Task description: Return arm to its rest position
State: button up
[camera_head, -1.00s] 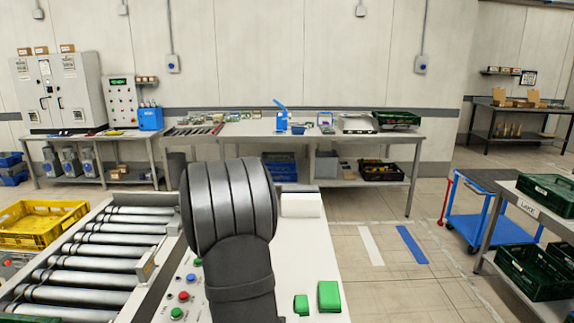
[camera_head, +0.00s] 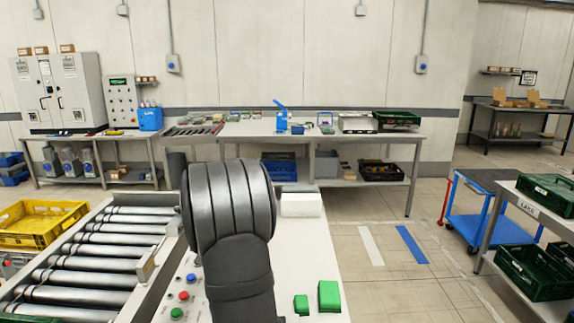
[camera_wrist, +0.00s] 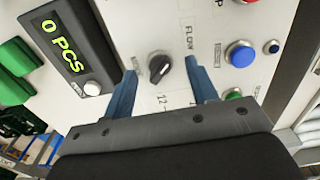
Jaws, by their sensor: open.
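My gripper (camera_wrist: 163,88) is open in the wrist view, with its two blue fingers apart and nothing held. In the head view my dark arm stands upright over the panel and hides my gripper and part of the panel.
Beside the knob are a display reading 0 PCS (camera_wrist: 65,45) and a blue button (camera_wrist: 240,54). In the head view, a roller conveyor (camera_head: 95,255) and a yellow crate (camera_head: 38,222) are left, green blocks (camera_head: 329,296) right. Open floor lies beyond.

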jog(key=m, duration=0.4)
jog(key=shift+m, duration=2.2)
jog(key=shift+c, duration=0.4)
dwell(0.4)
